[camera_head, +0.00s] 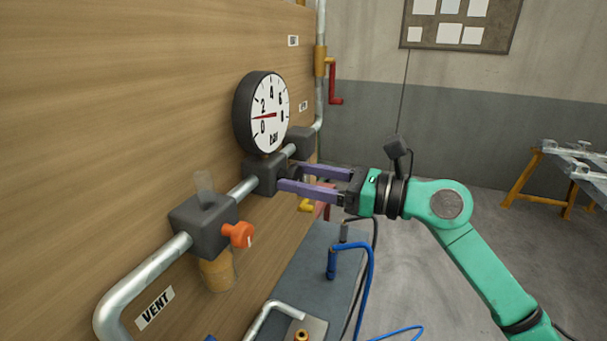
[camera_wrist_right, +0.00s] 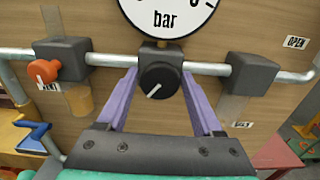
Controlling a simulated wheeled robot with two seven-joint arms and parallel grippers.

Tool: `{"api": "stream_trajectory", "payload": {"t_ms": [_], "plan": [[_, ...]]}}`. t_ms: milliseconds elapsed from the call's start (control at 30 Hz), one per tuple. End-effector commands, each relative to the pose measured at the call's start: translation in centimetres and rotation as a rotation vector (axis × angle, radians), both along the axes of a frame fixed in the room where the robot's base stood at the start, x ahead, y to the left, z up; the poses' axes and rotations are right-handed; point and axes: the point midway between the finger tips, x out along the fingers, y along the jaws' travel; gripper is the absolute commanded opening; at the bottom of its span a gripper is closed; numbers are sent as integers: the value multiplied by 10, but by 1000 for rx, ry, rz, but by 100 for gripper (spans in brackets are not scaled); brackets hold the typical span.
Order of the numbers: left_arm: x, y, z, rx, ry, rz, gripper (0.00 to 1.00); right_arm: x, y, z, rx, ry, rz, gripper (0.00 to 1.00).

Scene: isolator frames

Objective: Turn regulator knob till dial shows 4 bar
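The round pressure dial (camera_head: 267,137) hangs on the wooden panel with its red needle between 0 and 2, roughly at 1 bar. Only its lower part, with "bar", shows in the wrist view (camera_wrist_right: 165,22). Below it is the black regulator knob (camera_wrist_right: 160,82), its white mark pointing down-left. My right gripper (camera_head: 287,177) faces the regulator block (camera_head: 262,175). In the wrist view its purple fingers (camera_wrist_right: 159,77) stand open on both sides of the knob, with narrow gaps seeming to show. The knob is mostly hidden in the head view. My left gripper is not in view.
A metal pipe (camera_head: 155,266) runs along the panel. A block with an orange knob (camera_head: 238,234) stands left of the regulator, and another dark block (camera_wrist_right: 252,74) stands right of it. A red-handled valve (camera_head: 334,88) is farther back. A grey bench (camera_head: 308,275) lies below.

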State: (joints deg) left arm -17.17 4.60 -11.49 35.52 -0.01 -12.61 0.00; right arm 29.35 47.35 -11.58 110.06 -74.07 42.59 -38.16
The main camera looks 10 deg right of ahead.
Motion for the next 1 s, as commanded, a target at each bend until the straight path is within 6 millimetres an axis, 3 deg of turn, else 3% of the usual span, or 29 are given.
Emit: {"api": "stream_trajectory", "payload": {"t_ms": [33, 133, 567, 1000], "plan": [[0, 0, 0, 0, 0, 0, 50, 0, 0, 0, 0, 0, 0, 44], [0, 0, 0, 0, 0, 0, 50, 0, 0, 0, 1, 1, 0, 7], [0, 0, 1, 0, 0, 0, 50, 0, 0, 0, 42, 66, 1, 6], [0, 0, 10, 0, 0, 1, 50, 2, -2, 1, 234, 356, -1, 6]]}}
